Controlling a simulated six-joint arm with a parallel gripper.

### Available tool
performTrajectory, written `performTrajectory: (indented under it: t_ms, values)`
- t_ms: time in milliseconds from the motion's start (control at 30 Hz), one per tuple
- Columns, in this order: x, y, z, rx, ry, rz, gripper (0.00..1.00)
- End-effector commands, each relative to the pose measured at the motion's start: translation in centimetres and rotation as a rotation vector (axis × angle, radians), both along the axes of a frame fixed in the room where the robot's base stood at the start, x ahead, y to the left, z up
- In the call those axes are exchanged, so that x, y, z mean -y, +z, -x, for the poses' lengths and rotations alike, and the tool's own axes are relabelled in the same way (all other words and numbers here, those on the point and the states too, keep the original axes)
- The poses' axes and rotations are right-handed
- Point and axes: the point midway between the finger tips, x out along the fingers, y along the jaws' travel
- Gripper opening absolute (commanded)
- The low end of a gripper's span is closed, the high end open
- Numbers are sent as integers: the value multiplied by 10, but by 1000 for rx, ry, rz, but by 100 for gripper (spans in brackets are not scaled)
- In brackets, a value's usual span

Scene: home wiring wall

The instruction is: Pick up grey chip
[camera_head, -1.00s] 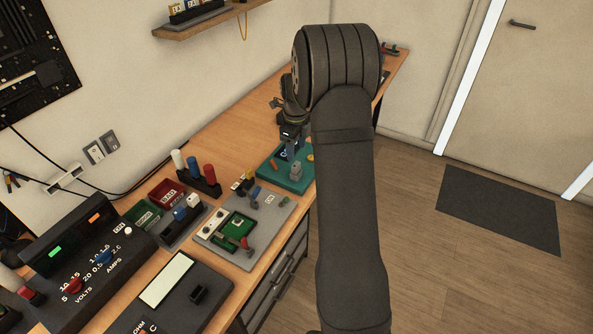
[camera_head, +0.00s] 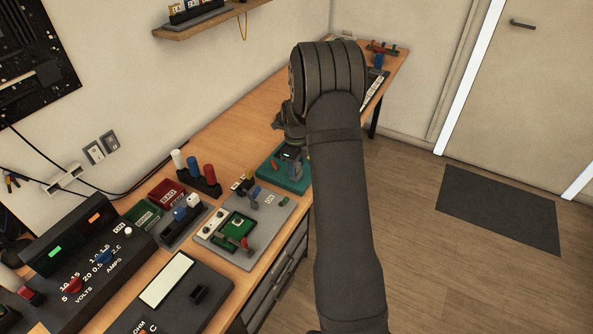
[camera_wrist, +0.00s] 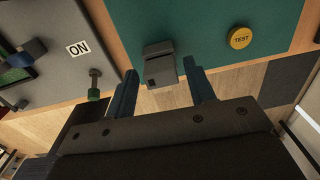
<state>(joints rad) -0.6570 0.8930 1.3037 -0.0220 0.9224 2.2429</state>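The grey chip (camera_wrist: 158,64) is a small grey block near the edge of a teal board (camera_wrist: 205,22). In the wrist view it lies between the two blue fingers of my gripper (camera_wrist: 161,67), which are apart with a gap visible on each side of it. In the head view my gripper (camera_head: 291,155) is low over the teal board (camera_head: 272,173), and the arm and gripper partly cover that spot. The chip is hard to make out there.
A round yellow TEST button (camera_wrist: 240,38) is on the teal board, right of the chip. A grey board with an ON label (camera_wrist: 78,48) and a small green-tipped switch (camera_wrist: 94,86) lies to the left. The bench (camera_head: 232,135) behind is clear.

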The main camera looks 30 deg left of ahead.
Motion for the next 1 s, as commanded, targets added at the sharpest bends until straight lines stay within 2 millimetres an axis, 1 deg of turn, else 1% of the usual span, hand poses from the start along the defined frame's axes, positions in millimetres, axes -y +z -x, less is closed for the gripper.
performTrajectory:
  t_ms: [33,100,167,200,233,267,467,567,667,767,833,867,1000]
  values:
    - [0,0,0,0,0,0,39]
    - [0,0,0,0,0,0,25]
    - [0,0,0,0,0,0,13]
    - [0,0,0,0,0,0,9]
    - [0,0,0,0,0,0,9]
    - [0,0,0,0,0,0,5]
    - [0,1,0,0,0,0,5]
    - [0,5,0,1,0,-1,5]
    - [-1,14,-1,2,0,-2,5]
    - [-1,29,-1,3,0,-3,5]
    - [-1,42,-1,3,0,-3,5]
    - [4,47,-2,3,-2,-2,5]
    - [36,63,-4,2,-4,-1,5]
